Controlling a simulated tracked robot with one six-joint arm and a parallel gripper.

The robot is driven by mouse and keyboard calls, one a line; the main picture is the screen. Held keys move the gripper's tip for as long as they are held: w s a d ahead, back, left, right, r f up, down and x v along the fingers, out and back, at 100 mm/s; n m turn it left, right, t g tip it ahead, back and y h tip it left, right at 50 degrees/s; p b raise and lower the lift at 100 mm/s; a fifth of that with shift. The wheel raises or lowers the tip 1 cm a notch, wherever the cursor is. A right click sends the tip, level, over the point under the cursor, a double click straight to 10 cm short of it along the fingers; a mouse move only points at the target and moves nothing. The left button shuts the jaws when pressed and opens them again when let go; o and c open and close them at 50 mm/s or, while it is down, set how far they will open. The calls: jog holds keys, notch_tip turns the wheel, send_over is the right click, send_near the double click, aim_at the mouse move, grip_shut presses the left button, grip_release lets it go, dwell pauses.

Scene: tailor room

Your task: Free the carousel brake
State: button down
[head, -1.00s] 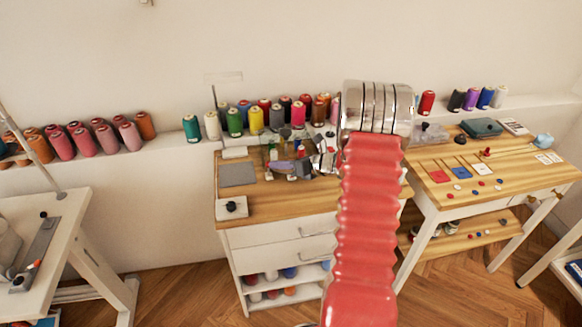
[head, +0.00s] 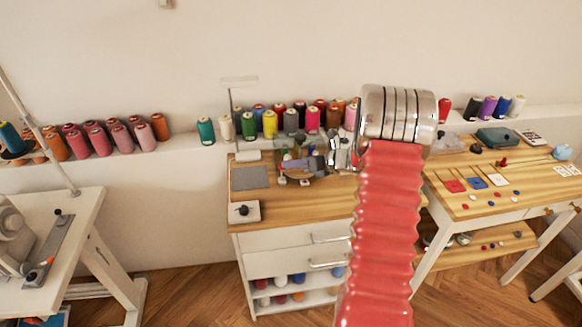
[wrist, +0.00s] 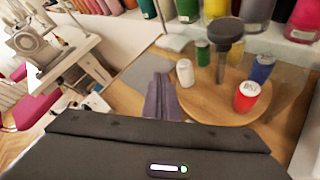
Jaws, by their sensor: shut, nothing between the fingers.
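The carousel, a round wooden disc (wrist: 210,112) with a dark-knobbed post (wrist: 227,60), stands on the drawer cabinet in the wrist view. Small white, red, green and blue spools stand around the post.
A grey mat (head: 249,178) lies on the cabinet top's left part. Thread cones (head: 270,123) line the ledge behind. A table with coloured squares (head: 500,205) stands right, a sewing machine table (head: 70,235) left. The cabinet top's front is largely clear.

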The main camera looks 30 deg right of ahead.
jog(key=shift+s+r, duration=0.1)
dwell(0.3)
jog(key=w+r+v, duration=0.1)
jog(key=v, duration=1.2)
jog(key=shift+s+d+r, duration=0.2)
jog(key=shift+d+r, duration=0.2)
jog(key=shift+d, duration=0.05)
